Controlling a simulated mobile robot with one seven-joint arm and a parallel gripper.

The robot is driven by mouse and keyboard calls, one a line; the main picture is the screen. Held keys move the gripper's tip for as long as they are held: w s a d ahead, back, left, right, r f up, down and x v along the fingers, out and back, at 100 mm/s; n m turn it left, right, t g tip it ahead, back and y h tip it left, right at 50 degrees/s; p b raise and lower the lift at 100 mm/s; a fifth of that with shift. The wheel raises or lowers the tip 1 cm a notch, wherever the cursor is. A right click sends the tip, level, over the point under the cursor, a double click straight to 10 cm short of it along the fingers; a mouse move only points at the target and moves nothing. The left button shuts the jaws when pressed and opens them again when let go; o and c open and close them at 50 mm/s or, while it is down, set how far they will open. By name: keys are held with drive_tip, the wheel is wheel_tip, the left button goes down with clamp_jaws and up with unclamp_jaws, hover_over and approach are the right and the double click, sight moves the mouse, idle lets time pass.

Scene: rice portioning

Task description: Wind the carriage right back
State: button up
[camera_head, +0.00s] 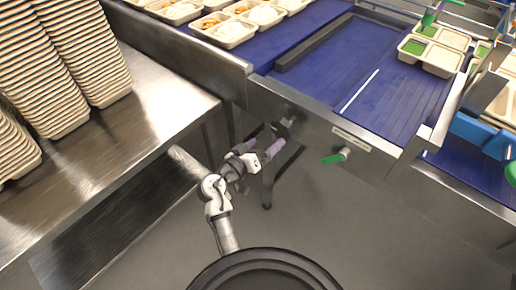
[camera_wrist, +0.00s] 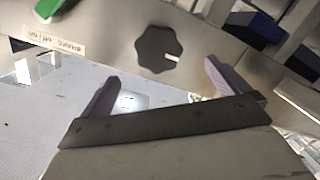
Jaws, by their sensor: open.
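A black lobed knob (camera_wrist: 158,50) with a white mark sits on the steel front panel, in the wrist view just beyond my fingertips. It shows as a small dark shape (camera_head: 285,123) in the head view. My gripper (camera_head: 265,143) is open, its two purple fingers apart and nothing between them. In the wrist view my gripper (camera_wrist: 162,74) has one finger on each side below the knob, apart from it. A green handle (camera_head: 334,158) sits to the right on the same panel, and it shows at the top left of the wrist view (camera_wrist: 46,8). I cannot tell which part is the carriage.
A blue belt (camera_head: 400,85) with a dark bar (camera_head: 315,42) and a white strip lies above the panel. Filled trays (camera_head: 432,57) stand at the upper right. A steel table (camera_head: 150,105) with stacked empty trays (camera_head: 85,60) is at left.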

sight(280, 132)
drive_tip(key=shift+n+t+h, duration=0.4)
drive_tip(key=shift+n+t, duration=0.1)
drive_tip(key=x, duration=0.5)
drive_tip(key=f+x, duration=0.1)
drive_tip(key=x, duration=0.1)
drive_tip(key=shift+w+d+f, duration=0.1)
drive_tip(key=shift+w+d, duration=0.15)
drive_tip(key=shift+d, duration=0.1)
drive_tip(key=shift+w+d, duration=0.3)
drive_tip(key=shift+w, duration=0.1)
drive_tip(key=c, duration=1)
drive_tip(key=shift+c, duration=0.2)
